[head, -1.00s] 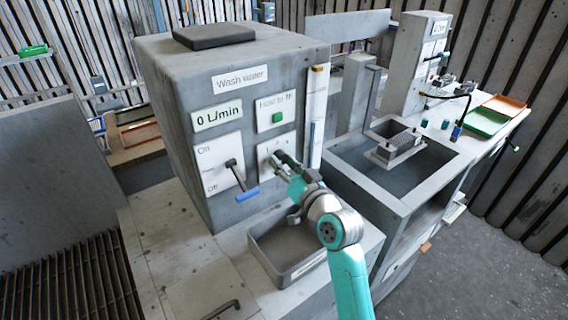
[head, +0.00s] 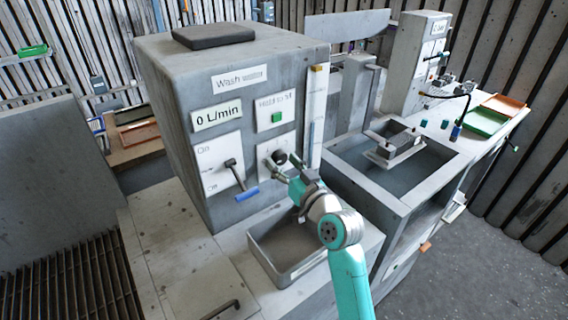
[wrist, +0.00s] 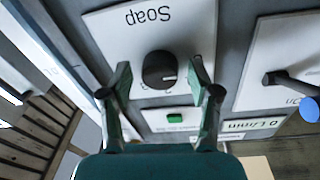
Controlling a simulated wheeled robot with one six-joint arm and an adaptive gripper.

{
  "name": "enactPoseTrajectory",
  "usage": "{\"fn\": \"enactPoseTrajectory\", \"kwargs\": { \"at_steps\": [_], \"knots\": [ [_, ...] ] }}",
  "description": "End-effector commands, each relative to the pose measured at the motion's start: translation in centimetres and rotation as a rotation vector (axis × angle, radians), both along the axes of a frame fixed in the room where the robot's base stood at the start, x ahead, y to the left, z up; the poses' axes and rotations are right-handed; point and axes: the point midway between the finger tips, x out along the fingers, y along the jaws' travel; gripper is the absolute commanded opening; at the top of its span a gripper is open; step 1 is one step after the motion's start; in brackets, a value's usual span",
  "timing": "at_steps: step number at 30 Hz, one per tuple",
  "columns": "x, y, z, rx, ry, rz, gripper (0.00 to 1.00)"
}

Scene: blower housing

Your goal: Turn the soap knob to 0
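The soap knob (wrist: 160,70) is a round dark dial with a small pale pointer mark, on a white plate lettered "Soap" (wrist: 148,16), which appears upside down in the wrist view. The pointer is toward the lower right of that view; the scale numbers are mostly hidden, so I cannot read the setting. My gripper (wrist: 160,74) is open, one finger on each side of the knob with visible gaps. In the head view my gripper (head: 284,166) is just in front of the panel, and the dark knob (head: 281,158) shows by its fingertips.
Left of the soap plate is a lever with a blue handle (head: 246,194) on an On/Off plate. Above are a green button (head: 277,116) and a "0 L/min" display (head: 217,115). A grey open tray (head: 262,262) lies below my gripper.

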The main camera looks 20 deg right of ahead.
Motion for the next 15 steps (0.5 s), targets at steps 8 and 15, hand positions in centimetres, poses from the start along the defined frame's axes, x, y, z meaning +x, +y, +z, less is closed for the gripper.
{"fn": "enactPoseTrajectory", "kwargs": {
  "at_steps": [8,15],
  "knots": [
    [-0.1,0.0,0.0,0.001,-0.001,0.0,0.65],
    [-2.5,-0.7,-0.2,0.001,0.0,-0.002,0.65]
  ]
}}
